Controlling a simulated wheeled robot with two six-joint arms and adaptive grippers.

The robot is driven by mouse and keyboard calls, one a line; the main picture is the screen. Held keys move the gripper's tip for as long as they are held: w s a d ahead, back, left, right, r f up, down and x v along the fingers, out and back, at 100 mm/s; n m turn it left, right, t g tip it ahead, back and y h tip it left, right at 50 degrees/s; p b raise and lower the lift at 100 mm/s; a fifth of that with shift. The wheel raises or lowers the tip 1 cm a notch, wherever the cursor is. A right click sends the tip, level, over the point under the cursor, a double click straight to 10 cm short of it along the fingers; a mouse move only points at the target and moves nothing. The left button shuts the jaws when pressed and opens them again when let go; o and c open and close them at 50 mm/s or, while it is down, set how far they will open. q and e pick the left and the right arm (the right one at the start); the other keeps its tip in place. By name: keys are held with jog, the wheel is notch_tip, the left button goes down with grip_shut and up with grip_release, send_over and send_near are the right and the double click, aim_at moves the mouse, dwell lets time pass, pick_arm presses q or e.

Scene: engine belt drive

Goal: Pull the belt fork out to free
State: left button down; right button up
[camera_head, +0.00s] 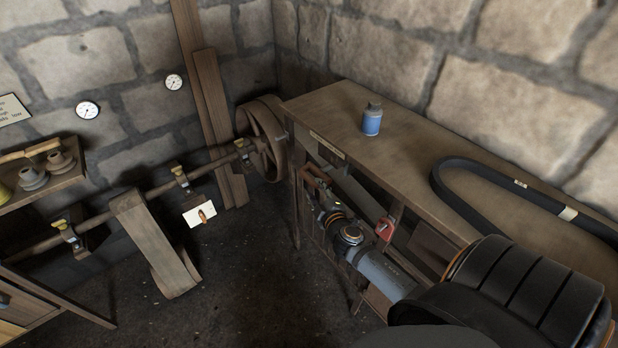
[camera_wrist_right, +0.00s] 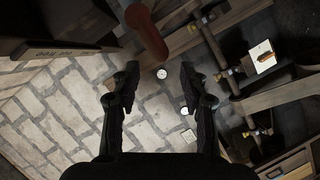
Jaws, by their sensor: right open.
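A white plate with an orange-brown grip (camera_head: 200,214) hangs by the line shaft (camera_head: 155,192) in the head view. It also shows at the upper right of the right wrist view (camera_wrist_right: 264,57). I cannot tell for sure whether it is the belt fork. A broad flat belt (camera_head: 150,240) runs from the shaft down toward the floor. My right gripper (camera_head: 326,206) is beside the bench front, right of the plate and apart from it. In the right wrist view its fingers (camera_wrist_right: 158,80) are spread with nothing between them. My left gripper is not in view.
The wooden bench (camera_head: 325,110) bears a blue can (camera_head: 372,119) and a black belt loop (camera_head: 470,165). A red rounded bar (camera_wrist_right: 148,35) is close beyond the right fingers. A spoked wheel (camera_head: 262,145) stands at the bench's left end. The dark floor (camera_head: 250,270) is clear.

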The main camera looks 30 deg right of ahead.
aim_at(309, 179)
jog(key=x, duration=0.7)
jog(key=shift+w+f+p, duration=0.15)
jog(key=shift+w+p, duration=0.15)
jog(key=shift+c, duration=0.5)
grip_shut()
